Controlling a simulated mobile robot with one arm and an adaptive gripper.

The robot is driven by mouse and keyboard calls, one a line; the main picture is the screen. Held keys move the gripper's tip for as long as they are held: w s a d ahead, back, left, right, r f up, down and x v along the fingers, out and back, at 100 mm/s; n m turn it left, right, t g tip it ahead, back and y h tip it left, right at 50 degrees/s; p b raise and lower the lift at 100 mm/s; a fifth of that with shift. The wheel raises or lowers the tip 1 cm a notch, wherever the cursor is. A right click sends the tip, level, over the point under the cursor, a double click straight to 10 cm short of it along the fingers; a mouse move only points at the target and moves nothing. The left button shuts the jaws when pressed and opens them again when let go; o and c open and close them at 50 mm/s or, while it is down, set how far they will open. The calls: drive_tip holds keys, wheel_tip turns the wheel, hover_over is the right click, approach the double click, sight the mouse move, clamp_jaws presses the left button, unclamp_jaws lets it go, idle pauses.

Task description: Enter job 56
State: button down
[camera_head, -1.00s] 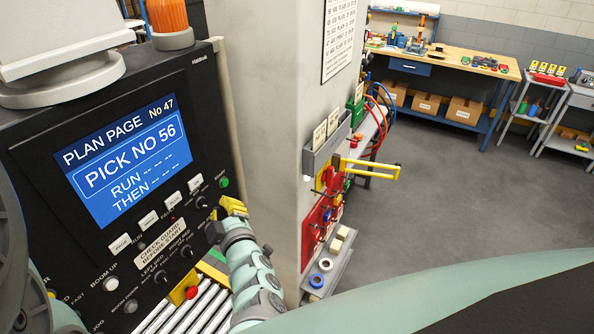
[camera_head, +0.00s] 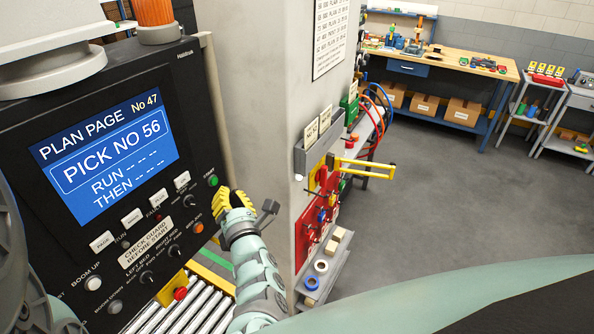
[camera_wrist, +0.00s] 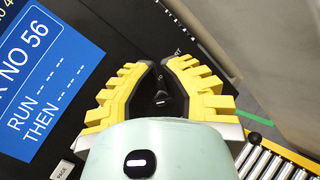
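The control panel (camera_head: 60,245) fills the left of the head view. Its blue screen (camera_head: 105,150) reads PLAN PAGE No 47, PICK NO 56, with dashes after RUN and THEN. The screen also shows at the left of the wrist view (camera_wrist: 40,75). Below it is a slanting row of white keys; the lowest is the PAGE key (camera_head: 102,241), the highest is a white key (camera_head: 182,180) near the green START button (camera_head: 212,181). My gripper (camera_head: 222,194) is beside the panel's right edge, below START. In the wrist view its yellow toothed fingers (camera_wrist: 160,63) come together at the tips, empty.
Metal rollers (camera_head: 190,310) lie below. A grey pillar (camera_head: 255,100) stands to the right, with a red tool board (camera_head: 315,225). Open floor lies beyond.

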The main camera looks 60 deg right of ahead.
sight(182, 180)
drive_tip(key=shift+w, duration=0.15)
idle(0.3)
drive_tip(key=w+b, duration=0.1)
drive_tip(key=w, duration=0.7)
drive_tip(key=shift+w+a+b, duration=0.2)
drive_tip(key=shift+a+b, duration=0.1)
drive_tip(key=shift+b, duration=0.05)
drive_tip(key=shift+w, duration=0.1)
idle(1.1)
drive_tip(key=shift+w, duration=0.3)
drive_tip(key=shift+w, duration=0.35)
idle(0.6)
idle(0.3)
drive_tip(key=shift+s, duration=0.75)
